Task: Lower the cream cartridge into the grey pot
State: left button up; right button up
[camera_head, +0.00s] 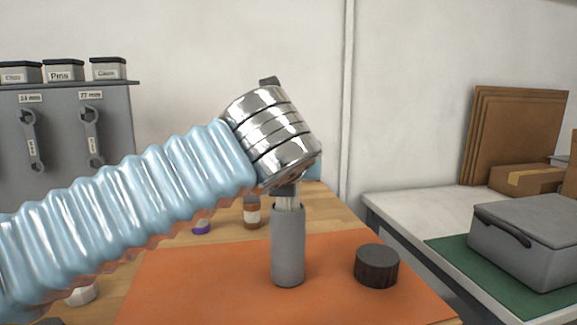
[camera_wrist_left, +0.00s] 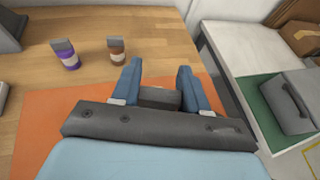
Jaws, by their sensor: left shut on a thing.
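The grey pot (camera_head: 288,248) stands upright on the orange mat, a tall narrow cylinder. My left gripper (camera_head: 287,190) is right above its mouth in the head view, largely hidden behind my silver wrist. A narrow pale strip, seemingly the cream cartridge (camera_head: 289,203), shows between the gripper and the pot's rim. Its lower end is hidden at or behind the rim, so I cannot tell how deep it sits. In the left wrist view my left gripper (camera_wrist_left: 158,68) shows two blue fingers with a dark grey block between them; the cartridge is not clearly visible there. My right gripper is not in view.
A dark ribbed round cap (camera_head: 377,266) lies on the orange mat (camera_head: 220,285), right of the pot. A brown bottle (camera_head: 252,212) and a purple-and-white bottle (camera_wrist_left: 66,54) stand behind on the wooden table. A grey case (camera_head: 530,240) sits on the right-hand bench.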

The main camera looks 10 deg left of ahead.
pick_arm(q)
jog(key=shift+f+b, duration=1.05)
jog(key=shift+f, duration=0.75)
jog(key=o, duration=1.2)
jog(key=shift+c, duration=0.2)
